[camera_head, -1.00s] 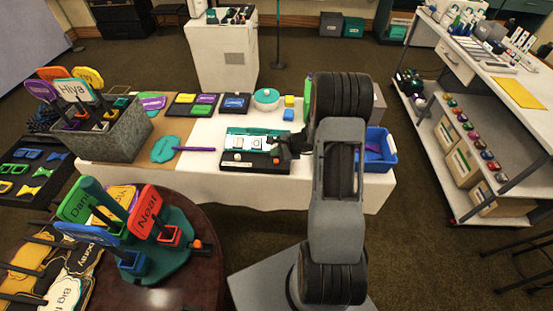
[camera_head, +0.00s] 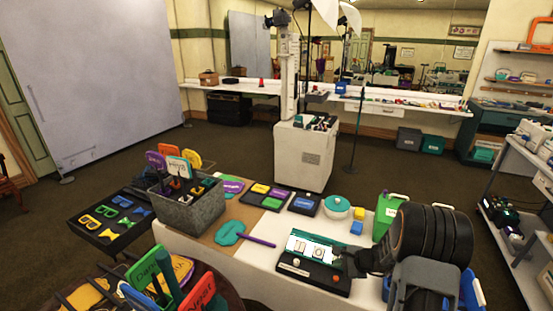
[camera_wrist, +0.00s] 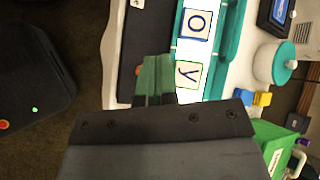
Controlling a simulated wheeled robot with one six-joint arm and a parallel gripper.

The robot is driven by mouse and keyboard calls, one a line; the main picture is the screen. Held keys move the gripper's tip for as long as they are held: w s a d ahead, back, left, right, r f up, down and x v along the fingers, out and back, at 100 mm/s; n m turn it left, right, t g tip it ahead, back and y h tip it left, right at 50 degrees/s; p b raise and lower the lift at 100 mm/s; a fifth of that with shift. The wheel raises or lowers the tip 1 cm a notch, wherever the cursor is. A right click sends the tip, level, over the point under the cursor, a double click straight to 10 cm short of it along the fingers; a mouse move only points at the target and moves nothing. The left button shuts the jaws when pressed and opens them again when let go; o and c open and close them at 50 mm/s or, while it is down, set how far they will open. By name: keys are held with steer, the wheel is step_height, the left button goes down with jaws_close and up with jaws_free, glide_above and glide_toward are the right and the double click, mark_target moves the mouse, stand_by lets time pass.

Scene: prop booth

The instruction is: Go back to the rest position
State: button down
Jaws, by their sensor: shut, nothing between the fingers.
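My gripper (camera_wrist: 154,84) is shut and empty in the wrist view, its greenish fingers pointing at the lower end of a lit letter board. In the head view my gripper (camera_head: 350,262) is at the right end of that black and teal board (camera_head: 296,267), on the white-covered table. The board holds letter tiles; the wrist view shows an "O" tile (camera_wrist: 196,25) and a "Y" tile (camera_wrist: 187,75). Whether the fingers touch the board cannot be told. My arm covers the table's right end.
A green container (camera_head: 388,215), a lidded white pot (camera_head: 337,206) and blue and yellow blocks (camera_head: 356,228) stand close behind the gripper. A grey bin of signs (camera_head: 192,208) stands at the left. A round table (camera_head: 228,296) is at the front left. Open floor lies beyond.

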steer(key=s+a+r+n+g+h, duration=0.1)
steer(key=s+a+r+n+h, duration=0.2)
steer(key=s+r+n, duration=0.6)
steer(key=s+a+r+n+g+h, duration=0.1)
steer(key=s+a+r+n+h, duration=0.2)
steer(key=s+a+r+n, duration=0.4)
steer(key=shift+s+r+n, duration=1.1)
steer(key=shift+s+r, duration=1.4)
steer(key=shift+r, duration=0.4)
